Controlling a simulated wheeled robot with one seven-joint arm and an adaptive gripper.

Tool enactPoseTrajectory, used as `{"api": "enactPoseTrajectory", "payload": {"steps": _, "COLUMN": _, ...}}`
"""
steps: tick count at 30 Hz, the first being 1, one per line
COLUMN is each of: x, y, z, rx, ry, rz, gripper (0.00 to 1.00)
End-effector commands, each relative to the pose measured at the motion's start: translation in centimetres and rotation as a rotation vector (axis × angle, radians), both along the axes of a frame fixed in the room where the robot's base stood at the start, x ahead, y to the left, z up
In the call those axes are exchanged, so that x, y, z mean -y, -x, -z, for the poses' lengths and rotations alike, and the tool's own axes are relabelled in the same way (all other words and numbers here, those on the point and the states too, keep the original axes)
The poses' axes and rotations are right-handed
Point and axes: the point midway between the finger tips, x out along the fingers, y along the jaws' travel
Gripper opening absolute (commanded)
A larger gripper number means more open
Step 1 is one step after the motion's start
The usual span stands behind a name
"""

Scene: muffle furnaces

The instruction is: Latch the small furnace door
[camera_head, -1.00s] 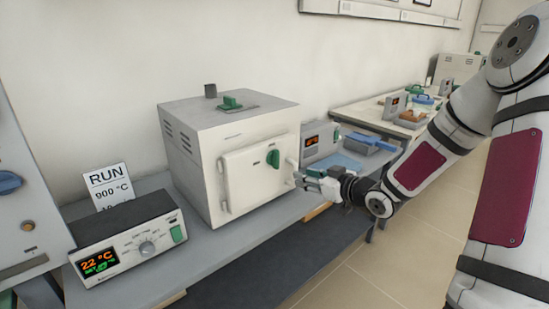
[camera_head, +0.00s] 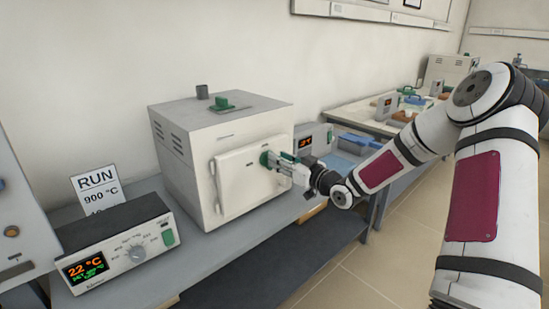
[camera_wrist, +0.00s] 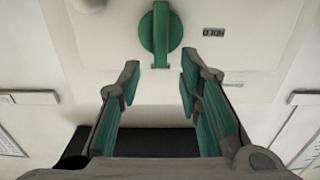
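The small furnace (camera_head: 185,150) is a pale box on the bench, and its door (camera_head: 238,185) looks closed against the front. A green latch knob (camera_head: 265,158) sits near the door's right side. In the wrist view the knob (camera_wrist: 160,35) is a round disc with an upright bar, at top centre. My gripper (camera_head: 279,162) is close in front of the knob in the head view. In the wrist view my gripper (camera_wrist: 158,80) is open, its two green-padded fingers apart with nothing between them. The bar's lower end lies just beyond the fingertips; contact cannot be told.
A controller (camera_head: 115,245) reading 22 °C stands at the front left, with a RUN 900 °C card (camera_head: 97,186) behind it. Another display unit (camera_head: 312,140) and a blue tray (camera_head: 357,143) are right of the furnace. Bench space before the furnace is clear.

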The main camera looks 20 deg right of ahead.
Motion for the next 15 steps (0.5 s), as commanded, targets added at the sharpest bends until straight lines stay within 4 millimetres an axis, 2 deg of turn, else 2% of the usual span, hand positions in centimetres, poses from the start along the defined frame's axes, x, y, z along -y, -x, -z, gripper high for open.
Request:
{"api": "enactPoseTrajectory", "payload": {"steps": 6, "x": -0.8, "y": -2.4, "z": 0.0, "rx": 0.0, "ry": 0.0, "rz": -0.001, "gripper": 0.33}}
{"api": "enactPoseTrajectory", "payload": {"steps": 15, "x": -1.0, "y": -2.9, "z": 0.0, "rx": -0.001, "ry": -0.001, "rz": 0.0, "gripper": 0.33}}
